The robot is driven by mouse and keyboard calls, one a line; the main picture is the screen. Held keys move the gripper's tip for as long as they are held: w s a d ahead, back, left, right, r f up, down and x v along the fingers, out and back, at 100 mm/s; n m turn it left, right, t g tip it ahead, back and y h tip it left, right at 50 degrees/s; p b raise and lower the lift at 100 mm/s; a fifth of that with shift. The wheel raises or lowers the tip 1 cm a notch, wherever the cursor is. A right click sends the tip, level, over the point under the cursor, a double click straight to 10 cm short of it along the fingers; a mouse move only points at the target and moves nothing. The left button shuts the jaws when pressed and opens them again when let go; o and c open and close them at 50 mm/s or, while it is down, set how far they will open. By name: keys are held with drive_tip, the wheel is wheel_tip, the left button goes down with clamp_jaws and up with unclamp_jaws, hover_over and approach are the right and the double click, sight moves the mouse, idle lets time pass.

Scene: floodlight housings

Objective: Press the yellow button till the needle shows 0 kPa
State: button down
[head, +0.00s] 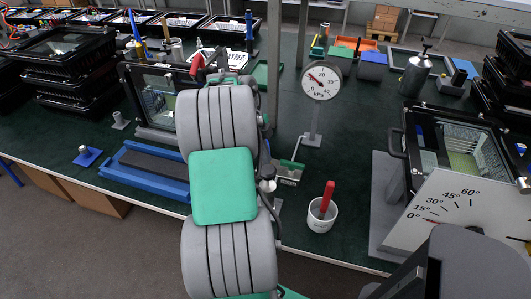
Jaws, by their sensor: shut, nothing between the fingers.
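A round white pressure gauge (321,80) marked kPa stands on a grey post (313,125) behind the table's middle. Its red needle points to the upper left, clearly off the 0 mark, at about 10; the small scale is hard to read exactly. A small green and grey fixture (289,172) with a bent thin rod stands in front of the gauge. I cannot make out a yellow button; my grey arm with its green pad covers the middle of the view and may hide it. My gripper's fingers do not show.
A grey cup (321,215) with a red-handled tool stands right of my arm. A glazed housing (455,150) and an angle-scale plate (450,212) fill the right. A blue tray (145,172) lies left, with stacked black housings (68,65) behind. A grey upright (301,35) rises near the gauge.

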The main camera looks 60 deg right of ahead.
drive_tip(key=shift+s+a+f, duration=0.2)
drive_tip(key=shift+a+f, duration=0.2)
drive_tip(key=shift+f, duration=0.35)
drive_tip(key=s+p+v, duration=0.1)
drive_tip(key=p+v, duration=0.3)
drive_tip(key=v, duration=1.1)
drive_tip(key=shift+d+r+p, duration=0.3)
drive_tip(key=shift+d+p, duration=0.05)
drive_tip(key=shift+d, duration=0.2)
